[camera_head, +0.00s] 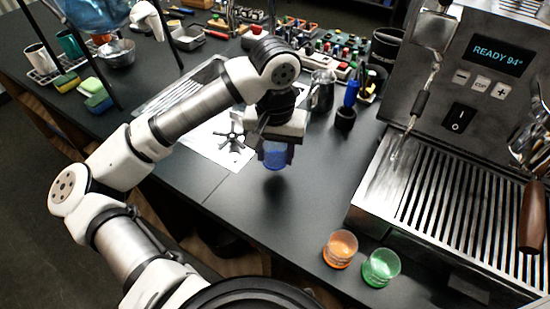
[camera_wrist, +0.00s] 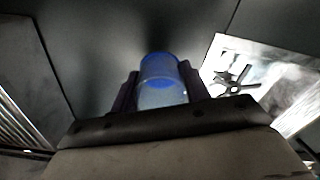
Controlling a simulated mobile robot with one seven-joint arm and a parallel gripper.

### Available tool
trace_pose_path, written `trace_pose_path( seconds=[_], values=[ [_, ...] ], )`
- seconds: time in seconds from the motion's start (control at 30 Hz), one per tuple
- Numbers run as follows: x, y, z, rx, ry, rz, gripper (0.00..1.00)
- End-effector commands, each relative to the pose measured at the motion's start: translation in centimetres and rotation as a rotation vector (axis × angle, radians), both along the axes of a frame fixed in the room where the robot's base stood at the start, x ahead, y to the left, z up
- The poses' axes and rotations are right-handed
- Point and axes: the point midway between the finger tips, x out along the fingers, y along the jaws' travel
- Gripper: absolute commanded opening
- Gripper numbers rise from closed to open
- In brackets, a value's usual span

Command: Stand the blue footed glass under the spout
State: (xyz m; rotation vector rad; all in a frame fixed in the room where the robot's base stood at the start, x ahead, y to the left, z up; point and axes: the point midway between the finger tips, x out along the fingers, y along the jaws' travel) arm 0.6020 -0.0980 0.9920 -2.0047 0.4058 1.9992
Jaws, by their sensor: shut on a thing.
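My gripper (camera_head: 275,143) is shut on the blue footed glass (camera_head: 274,155) and holds it above the dark counter, left of the machine. The blue glass also shows in the wrist view (camera_wrist: 162,80), between the two dark fingers of my gripper (camera_wrist: 160,92). Its upper part is hidden by the gripper in the head view. The brewer (camera_head: 440,110) stands at the right with a slatted drip tray (camera_head: 420,190). The spout seems to be at the machine's right side, by the brown-handled part (camera_head: 532,215), but it is cut off by the frame edge.
An orange glass (camera_head: 340,249) and a green glass (camera_head: 381,267) stand at the counter's front, before the drip tray. A black cup (camera_head: 345,118) and a metal jug (camera_head: 321,90) stand behind. The counter (camera_head: 310,195) between my gripper and the tray is clear.

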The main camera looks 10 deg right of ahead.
Motion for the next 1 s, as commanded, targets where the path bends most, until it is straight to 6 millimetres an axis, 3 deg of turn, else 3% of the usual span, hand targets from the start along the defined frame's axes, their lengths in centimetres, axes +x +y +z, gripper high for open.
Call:
trace_pose_path(
  seconds=[0.27,0.73,0.77,0.9,1.0],
  values=[
    [-0.1,0.0,-3.4,-0.001,0.003,0.0,0.18],
    [0.0,0.0,-4.0,-0.001,0.001,0.0,0.18],
    [0.0,0.0,-3.9,-0.001,0.001,0.0,0.49],
    [0.0,0.0,-3.8,-0.001,0.001,0.0,0.67],
    [0.0,0.0,-3.8,-0.001,0.001,0.0,0.68]
  ],
)
